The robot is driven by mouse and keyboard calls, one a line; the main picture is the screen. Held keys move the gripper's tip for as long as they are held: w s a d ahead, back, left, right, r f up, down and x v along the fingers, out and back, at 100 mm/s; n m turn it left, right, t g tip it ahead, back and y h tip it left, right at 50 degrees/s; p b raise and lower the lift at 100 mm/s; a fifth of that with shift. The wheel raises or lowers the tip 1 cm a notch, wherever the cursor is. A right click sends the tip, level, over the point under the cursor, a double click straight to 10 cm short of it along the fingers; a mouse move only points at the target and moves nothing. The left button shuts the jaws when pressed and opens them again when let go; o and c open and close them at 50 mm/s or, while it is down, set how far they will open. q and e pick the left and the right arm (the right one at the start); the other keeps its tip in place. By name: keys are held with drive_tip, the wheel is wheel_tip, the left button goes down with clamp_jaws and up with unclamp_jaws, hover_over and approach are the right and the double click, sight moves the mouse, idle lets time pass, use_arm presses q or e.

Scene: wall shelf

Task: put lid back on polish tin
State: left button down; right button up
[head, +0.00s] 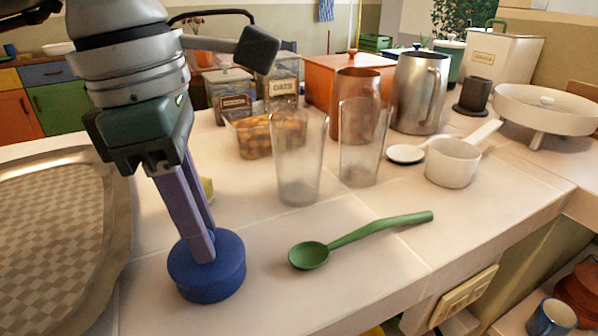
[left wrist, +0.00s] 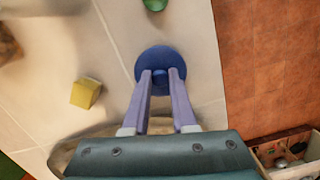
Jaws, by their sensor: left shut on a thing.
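A blue round tin-like piece (head: 207,282) stands on the counter near its front edge, left of the green spoon. Its round blue top with a small knob also shows in the left wrist view (left wrist: 150,60). My left gripper (head: 204,256) points down from above, and its purple fingers (left wrist: 162,75) are shut on the knob of the blue lid. Lid and tin look like one blue cylinder, upright; I cannot tell whether the lid sits fully on the tin. No separate tin or lid shows. My right gripper is not in view.
A green spoon (head: 362,238) lies right of the tin. Two clear glasses (head: 298,165) stand behind it. A yellow block (left wrist: 86,93) lies nearby, mostly hidden behind my fingers in the head view. A patterned tray (head: 60,230) is at left. A white saucepan (head: 452,165) stands further right.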

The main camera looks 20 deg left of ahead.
use_arm(q)
drive_tip(key=shift+f+b, duration=0.2)
drive_tip(key=shift+b, duration=0.3)
idle(1.0)
idle(0.3)
drive_tip(key=shift+c, duration=0.8)
unclamp_jaws()
drive_tip(key=shift+r, duration=0.1)
drive_tip(key=shift+r+p, duration=2.5)
drive_tip(key=shift+r, duration=1)
clamp_jaws()
